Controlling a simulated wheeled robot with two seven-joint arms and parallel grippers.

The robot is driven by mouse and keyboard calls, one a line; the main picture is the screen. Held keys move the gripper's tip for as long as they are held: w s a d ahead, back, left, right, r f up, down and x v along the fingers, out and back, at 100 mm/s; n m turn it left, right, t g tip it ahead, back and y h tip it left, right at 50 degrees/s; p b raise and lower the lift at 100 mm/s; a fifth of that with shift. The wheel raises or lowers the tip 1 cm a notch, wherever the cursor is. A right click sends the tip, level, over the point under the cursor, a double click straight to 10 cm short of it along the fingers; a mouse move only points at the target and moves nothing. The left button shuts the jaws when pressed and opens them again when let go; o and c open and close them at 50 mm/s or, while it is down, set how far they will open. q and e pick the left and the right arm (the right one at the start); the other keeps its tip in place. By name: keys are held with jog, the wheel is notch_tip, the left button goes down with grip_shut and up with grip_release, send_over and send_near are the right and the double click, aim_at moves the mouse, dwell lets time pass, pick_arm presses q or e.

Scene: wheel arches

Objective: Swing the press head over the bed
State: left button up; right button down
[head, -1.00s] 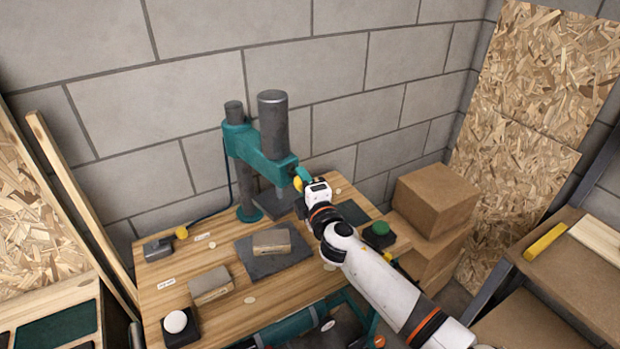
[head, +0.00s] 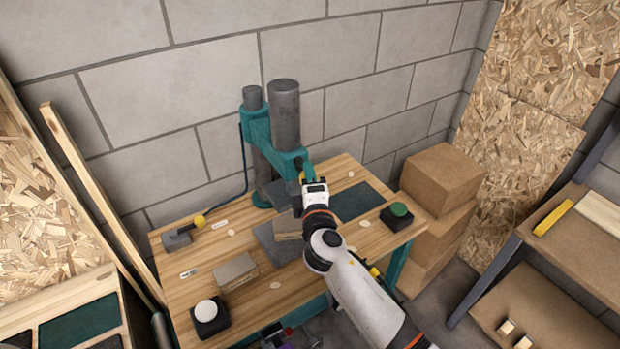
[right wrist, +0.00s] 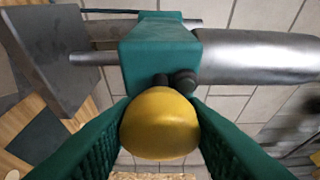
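The teal press arm (head: 257,127) reaches from a dark column at the back of the bench and carries a grey cylindrical press head (head: 285,115). A dark square plate under the head shows partly behind my right gripper (head: 308,182). The bed, a dark slab (head: 268,237) with a tan block (head: 288,228) on it, lies in front of the plate, partly covered by my arm. In the right wrist view, my right gripper's green fingers (right wrist: 160,130) close on both sides of a yellow knob (right wrist: 160,110) below the teal arm. My left gripper is out of view.
On the wooden bench (head: 197,262) are a second tan block (head: 235,270), a white button (head: 206,312), a green button (head: 398,210) and a grey tool (head: 177,239). Cardboard boxes (head: 440,180) stand to the right. A block wall is close behind the press.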

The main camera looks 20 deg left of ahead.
jog(key=c, duration=1.1)
grip_release()
jog(key=shift+s+a+f, duration=0.15)
jog(key=shift+c, duration=0.2)
jog(key=shift+o, duration=1)
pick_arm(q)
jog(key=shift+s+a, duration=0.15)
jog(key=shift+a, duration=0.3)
pick_arm(e)
jog(key=shift+s, duration=0.1)
jog(key=shift+s+d, duration=0.2)
jog(key=shift+s, duration=0.2)
pick_arm(q)
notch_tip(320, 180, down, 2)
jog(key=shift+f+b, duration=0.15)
jog(key=shift+b, duration=1)
pick_arm(e)
jog(key=v, duration=1.1)
